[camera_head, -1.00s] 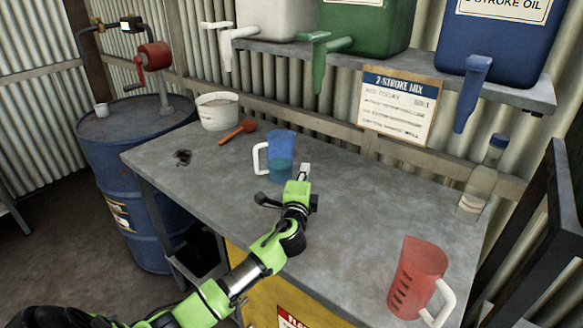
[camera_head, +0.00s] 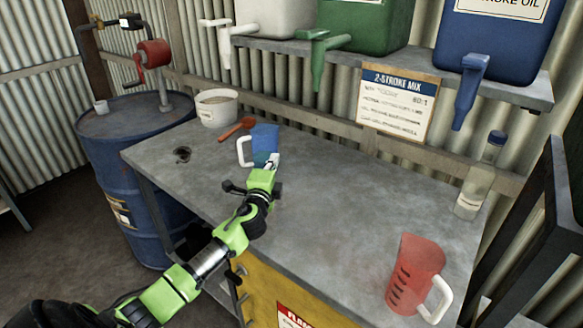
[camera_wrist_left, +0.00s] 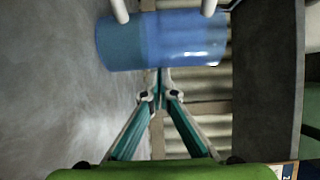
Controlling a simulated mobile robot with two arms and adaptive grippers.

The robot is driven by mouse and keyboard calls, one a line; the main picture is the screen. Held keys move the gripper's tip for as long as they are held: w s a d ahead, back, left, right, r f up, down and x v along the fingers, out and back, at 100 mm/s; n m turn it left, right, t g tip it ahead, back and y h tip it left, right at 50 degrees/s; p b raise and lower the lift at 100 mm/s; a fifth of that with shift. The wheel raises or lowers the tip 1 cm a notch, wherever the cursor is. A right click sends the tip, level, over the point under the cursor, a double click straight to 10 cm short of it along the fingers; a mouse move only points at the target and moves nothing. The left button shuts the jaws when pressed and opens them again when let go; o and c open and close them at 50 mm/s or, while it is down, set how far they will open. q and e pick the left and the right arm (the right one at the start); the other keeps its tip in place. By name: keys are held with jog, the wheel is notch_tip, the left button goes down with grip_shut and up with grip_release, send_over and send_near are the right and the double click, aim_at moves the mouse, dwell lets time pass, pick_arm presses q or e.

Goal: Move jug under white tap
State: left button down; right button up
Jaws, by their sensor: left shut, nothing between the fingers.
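The blue jug (camera_head: 264,138) stands upright on the grey bench, its white handle on the left. It contains some darker blue liquid. The white tap (camera_head: 224,45) hangs from the white container (camera_head: 278,14) on the shelf, further back and left of the jug. My left gripper (camera_head: 272,162) is shut and empty at the near side of the jug. In the left wrist view the jug (camera_wrist_left: 175,42) lies just beyond the closed fingertips (camera_wrist_left: 159,96); I cannot tell whether they touch it. My right gripper is out of view.
A red jug (camera_head: 415,270) stands at the bench's near right. A red spoon-like tool (camera_head: 236,129) and a white tub (camera_head: 217,108) are left of the blue jug. A bottle (camera_head: 478,185) stands at the right. The bench middle (camera_head: 345,195) is clear.

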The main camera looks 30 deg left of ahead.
pick_arm(q)
jog(key=a, duration=0.3)
jog(key=s+a, duration=0.1)
jog(key=a, duration=0.2)
jog(key=a+b, duration=0.1)
jog(key=a, duration=0.2)
jog(key=shift+s+a, duration=0.1)
jog(key=shift+s, duration=0.2)
